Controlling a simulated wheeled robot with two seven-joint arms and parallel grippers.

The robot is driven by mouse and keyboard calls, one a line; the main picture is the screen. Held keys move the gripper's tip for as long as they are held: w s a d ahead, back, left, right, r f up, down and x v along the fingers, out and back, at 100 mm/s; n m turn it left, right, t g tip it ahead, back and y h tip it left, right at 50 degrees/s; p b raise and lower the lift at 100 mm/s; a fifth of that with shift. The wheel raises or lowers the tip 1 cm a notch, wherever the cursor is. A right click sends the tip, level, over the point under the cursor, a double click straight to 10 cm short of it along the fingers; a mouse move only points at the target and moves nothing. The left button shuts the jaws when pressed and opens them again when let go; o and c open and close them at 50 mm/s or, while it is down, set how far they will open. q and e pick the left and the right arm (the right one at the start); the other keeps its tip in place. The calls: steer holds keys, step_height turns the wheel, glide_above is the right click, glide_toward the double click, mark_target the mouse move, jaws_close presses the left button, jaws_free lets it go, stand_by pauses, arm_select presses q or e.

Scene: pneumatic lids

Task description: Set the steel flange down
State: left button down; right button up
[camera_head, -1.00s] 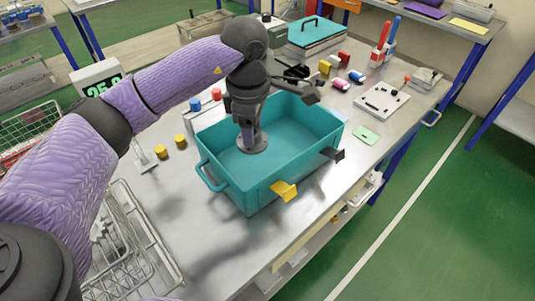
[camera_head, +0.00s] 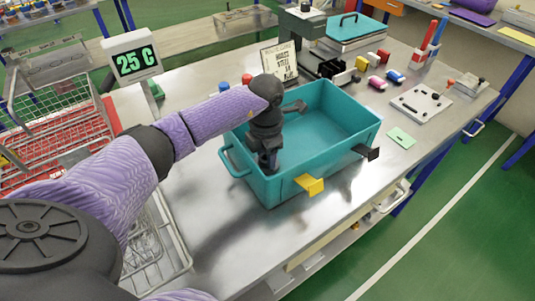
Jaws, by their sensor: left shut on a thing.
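My left gripper (camera_head: 269,162) points down inside the teal bin (camera_head: 305,188), near its left end. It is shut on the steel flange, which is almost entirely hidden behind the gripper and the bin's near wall. I cannot tell whether the flange touches the bin floor. The rest of the bin floor in view looks bare.
A temperature display (camera_head: 132,61) and wire baskets (camera_head: 60,125) stand at left. Small coloured parts and a white plate (camera_head: 421,102) lie at right.

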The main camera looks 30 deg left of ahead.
arm_select(q)
steer(key=shift+c, duration=1.2)
jaws_free()
step_height(320, 180, up, 12)
steer(key=p, duration=0.2)
steer(key=shift+r, duration=0.15)
